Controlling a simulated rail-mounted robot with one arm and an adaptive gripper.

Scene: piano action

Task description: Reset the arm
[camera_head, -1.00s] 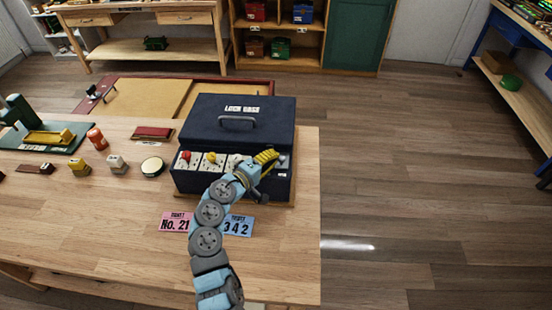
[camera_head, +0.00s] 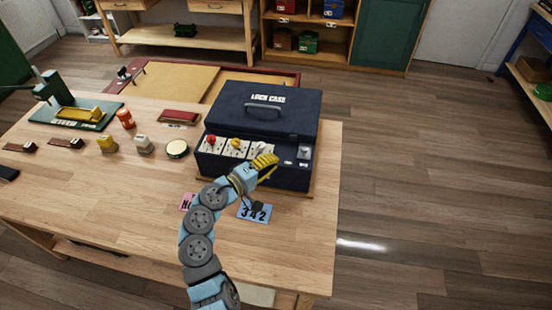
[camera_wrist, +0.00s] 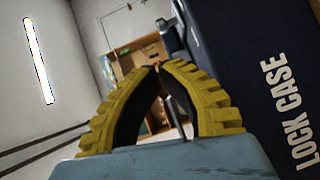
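My gripper (camera_head: 266,162) has yellow ribbed fingers on a light blue wrist. It is at the front of the dark blue lock case (camera_head: 255,120) in the head view, covering part of its front edge. In the wrist view the fingers of my gripper (camera_wrist: 160,66) curve together with their tips meeting, and nothing shows held between them. The lock case (camera_wrist: 245,60) fills the right side of the wrist view, its lettering tilted.
A blue card (camera_head: 255,212) reading 342 lies before the case; a pink card (camera_head: 186,201) is partly behind my arm. A round tin (camera_head: 177,149), an orange-red object (camera_head: 125,118) and several stamps stand to the left. Open floor (camera_head: 430,200) lies right of the workbench (camera_head: 120,205).

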